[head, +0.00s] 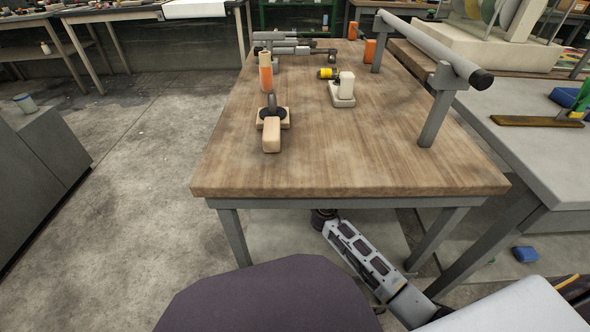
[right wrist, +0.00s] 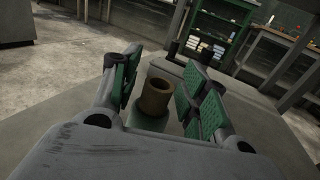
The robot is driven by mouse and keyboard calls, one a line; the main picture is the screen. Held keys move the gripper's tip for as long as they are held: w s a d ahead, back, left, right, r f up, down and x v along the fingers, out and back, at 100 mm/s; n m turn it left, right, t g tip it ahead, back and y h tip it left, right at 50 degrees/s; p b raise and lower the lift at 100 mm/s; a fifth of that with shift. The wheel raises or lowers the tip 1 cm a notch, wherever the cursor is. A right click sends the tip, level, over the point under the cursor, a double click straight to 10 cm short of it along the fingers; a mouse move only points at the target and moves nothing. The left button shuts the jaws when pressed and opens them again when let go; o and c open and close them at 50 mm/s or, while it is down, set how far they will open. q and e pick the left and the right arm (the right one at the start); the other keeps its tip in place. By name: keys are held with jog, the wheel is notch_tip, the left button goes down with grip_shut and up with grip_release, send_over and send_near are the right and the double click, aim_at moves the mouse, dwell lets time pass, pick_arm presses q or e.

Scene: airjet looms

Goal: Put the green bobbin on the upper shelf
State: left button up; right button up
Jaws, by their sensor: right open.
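The green bobbin (right wrist: 152,105) shows in the right wrist view, with a brown hollow tube end up and a green body below. It stands on a grey surface between the spread green-padded fingers of my right gripper (right wrist: 160,74). The fingers are open, with a gap visible on each side of the tube. In the head view my right arm reaches under the wooden tabletop (head: 330,165), so its gripper and the bobbin are hidden there. A grey lower shelf (head: 285,235) shows below the tabletop. My left gripper is not in view.
On the tabletop are an orange bobbin (head: 266,78), a wooden-handled tool (head: 271,135), a cream block (head: 343,90) and a grey bar (head: 430,45) on posts. The tabletop's front middle is clear. Table legs (head: 435,240) flank my arm. A blue block (head: 525,254) lies at right.

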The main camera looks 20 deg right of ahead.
jog(key=shift+s+d, duration=0.2)
jog(key=shift+s, duration=1.8)
jog(key=shift+s+d, duration=0.25)
jog(key=shift+s, duration=1.7)
jog(key=shift+s+d, duration=0.2)
jog(key=shift+s, duration=1.8)
